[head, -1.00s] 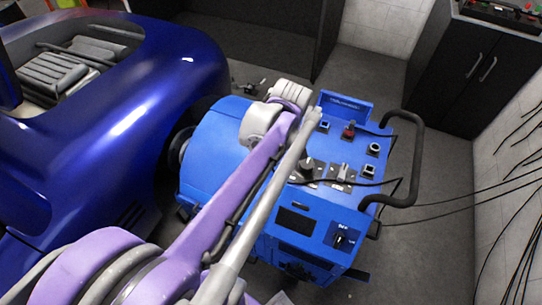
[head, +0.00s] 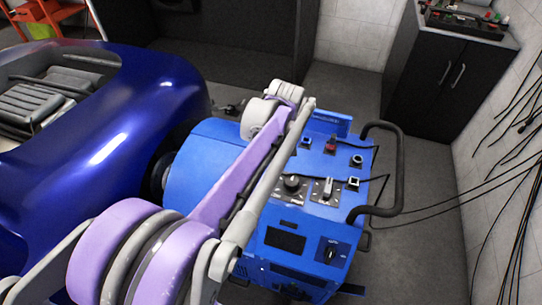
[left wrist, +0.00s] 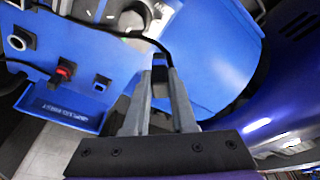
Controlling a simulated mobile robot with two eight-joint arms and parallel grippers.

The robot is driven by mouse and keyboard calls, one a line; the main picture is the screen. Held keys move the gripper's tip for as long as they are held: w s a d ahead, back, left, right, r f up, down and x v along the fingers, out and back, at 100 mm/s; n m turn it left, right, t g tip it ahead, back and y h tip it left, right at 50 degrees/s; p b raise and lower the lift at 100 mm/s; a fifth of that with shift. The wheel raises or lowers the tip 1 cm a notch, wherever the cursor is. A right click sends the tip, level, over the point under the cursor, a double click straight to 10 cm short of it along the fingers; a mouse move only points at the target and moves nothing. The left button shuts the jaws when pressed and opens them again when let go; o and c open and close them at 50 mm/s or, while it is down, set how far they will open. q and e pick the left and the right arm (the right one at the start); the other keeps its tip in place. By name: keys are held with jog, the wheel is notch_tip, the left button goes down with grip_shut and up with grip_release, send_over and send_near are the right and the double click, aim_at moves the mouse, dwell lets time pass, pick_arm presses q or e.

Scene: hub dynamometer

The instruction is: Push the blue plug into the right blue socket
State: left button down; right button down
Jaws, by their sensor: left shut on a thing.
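My left gripper (left wrist: 160,72) is shut on a small dark plug (left wrist: 159,60) in the left wrist view; a black cable runs from it. The blue machine's top panel (head: 318,170) carries several square sockets. One socket (head: 306,142) is at the panel's back left; two more, an upper one (head: 357,160) and a lower one (head: 352,183), are at its right. In the wrist view, one socket (left wrist: 102,82) is left of my fingers and apart from the plug. In the head view my arm hides the left gripper. My right gripper is not in view.
A red plug (head: 331,144) sits in the panel between sockets. A round knob (head: 292,184) and a lever switch (head: 326,188) are near the panel's front. A black handle (head: 399,170) rings the right side. A blue car (head: 100,150) stands at the left.

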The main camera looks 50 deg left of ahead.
pick_arm(q)
jog(key=shift+w+a+m+t+p, duration=0.5)
jog(key=shift+w+a+m, duration=1.2)
jog(key=shift+w, duration=3.55)
jog(key=shift+w+a+m+t+p, duration=0.1)
jog(key=shift+w+a+m+p, duration=0.85)
jog(key=shift+w+m, duration=2.8)
jog(key=shift+w+a+f+n+h+b, duration=0.15)
jog(key=shift+w+f+n+b, duration=0.4)
jog(key=shift+f, duration=0.6)
jog(key=shift+w+d+f+n+h+b, duration=0.15)
jog(key=shift+w+f+n+b, duration=0.4)
jog(key=shift+f, duration=0.65)
jog(key=shift+w+a+f+n+h+b, duration=0.2)
jog(key=shift+w+f+n+b, duration=0.35)
jog(key=shift+f, duration=0.6)
jog(key=shift+s+d+f, duration=0.1)
jog(key=shift+s+f, duration=0.05)
jog(key=shift+s, duration=0.1)
jog(key=shift+f+b, duration=0.95)
jog(key=shift+f, duration=0.45)
jog(key=c, duration=0.7)
grip_release()
jog(key=shift+o, duration=0.2)
